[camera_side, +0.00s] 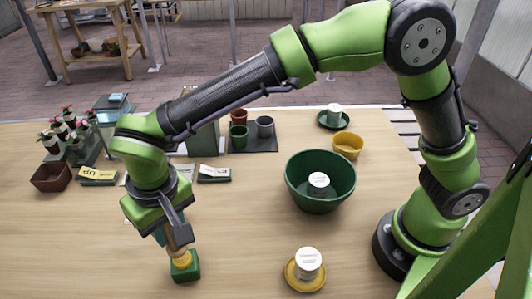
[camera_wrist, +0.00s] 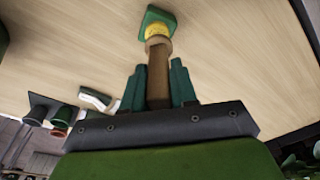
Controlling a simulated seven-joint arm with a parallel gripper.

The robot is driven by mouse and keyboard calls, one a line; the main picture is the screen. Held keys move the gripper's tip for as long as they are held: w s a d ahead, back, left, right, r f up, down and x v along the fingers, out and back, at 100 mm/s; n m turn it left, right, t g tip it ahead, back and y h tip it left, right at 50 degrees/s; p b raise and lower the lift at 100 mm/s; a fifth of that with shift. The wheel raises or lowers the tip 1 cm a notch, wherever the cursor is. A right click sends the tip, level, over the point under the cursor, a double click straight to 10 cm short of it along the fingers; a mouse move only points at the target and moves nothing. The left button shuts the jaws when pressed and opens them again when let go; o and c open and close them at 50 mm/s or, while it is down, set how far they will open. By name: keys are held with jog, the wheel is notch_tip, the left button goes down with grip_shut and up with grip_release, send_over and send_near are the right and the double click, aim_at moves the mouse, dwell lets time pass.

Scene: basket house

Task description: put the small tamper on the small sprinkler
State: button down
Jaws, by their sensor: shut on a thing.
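My gripper (camera_side: 172,228) is at the front left of the table, pointing down. In the wrist view its green fingers (camera_wrist: 158,82) are shut on a brown wooden piece that looks like the small tamper (camera_wrist: 158,60), which also shows in the side view (camera_side: 179,236). The tamper's wider end points away from the fingers. Straight past that end is what looks like the small sprinkler (camera_wrist: 159,29), a yellow part on a green square base; in the side view it (camera_side: 184,269) stands on the table below the tamper. They look lined up; I cannot tell whether they touch.
A large green bowl (camera_side: 300,197) with a white-topped item stands right of centre. A yellow dish (camera_side: 291,279) with a white-topped can is at the front right. A yellow bowl (camera_side: 348,143), pots and small boxes are farther back. The table between gripper and bowl is clear.

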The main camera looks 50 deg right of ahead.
jog(key=shift+f, duration=1.35)
jog(key=shift+d+f, duration=0.1)
jog(key=shift+f, duration=0.1)
jog(key=c, duration=0.9)
grip_release()
jog(key=shift+r, duration=0.15)
